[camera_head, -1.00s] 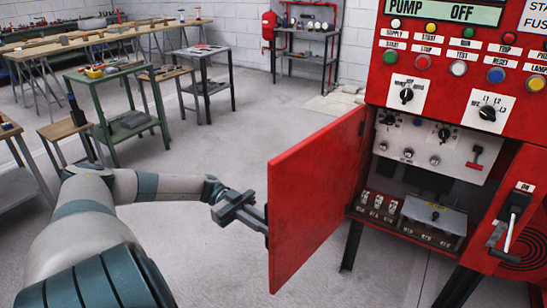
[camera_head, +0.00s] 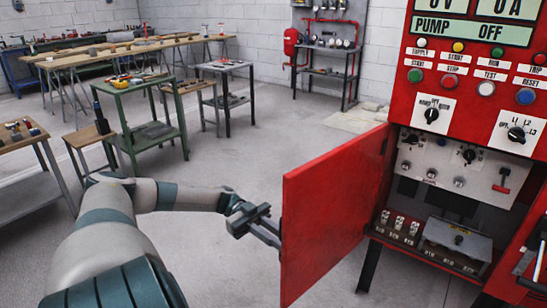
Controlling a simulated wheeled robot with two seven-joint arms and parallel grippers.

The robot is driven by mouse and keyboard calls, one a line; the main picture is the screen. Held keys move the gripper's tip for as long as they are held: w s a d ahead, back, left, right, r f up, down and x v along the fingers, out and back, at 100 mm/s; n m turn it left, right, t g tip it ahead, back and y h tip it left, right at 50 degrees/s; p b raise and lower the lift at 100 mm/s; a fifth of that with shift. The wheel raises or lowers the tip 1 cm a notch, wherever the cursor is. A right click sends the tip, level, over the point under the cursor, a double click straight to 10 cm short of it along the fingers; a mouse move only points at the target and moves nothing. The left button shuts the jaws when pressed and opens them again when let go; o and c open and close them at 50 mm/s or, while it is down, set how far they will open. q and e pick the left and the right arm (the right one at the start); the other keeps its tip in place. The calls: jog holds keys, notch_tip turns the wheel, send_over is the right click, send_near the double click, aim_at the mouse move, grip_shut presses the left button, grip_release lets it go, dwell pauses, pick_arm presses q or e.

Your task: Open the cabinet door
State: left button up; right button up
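The red cabinet (camera_head: 400,95) stands at the right. Its lower door (camera_head: 330,215) stands swung out to the left, baring the compartment (camera_head: 445,185) with switches, fuses and a grey box. My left gripper (camera_head: 270,232) is at the door's free left edge, at about mid-height. Its fingertips reach the edge and partly pass out of sight there. I cannot tell whether the fingers grip the door or only touch it. My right gripper is not in view.
A green table (camera_head: 150,85) with tools stands at the back left, beside small stools and a grey table (camera_head: 225,66). A shelf (camera_head: 325,60) with red equipment stands at the back wall. The floor (camera_head: 240,165) left of the door is clear.

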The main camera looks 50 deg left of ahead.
pick_arm(q)
jog(key=shift+a, duration=0.15)
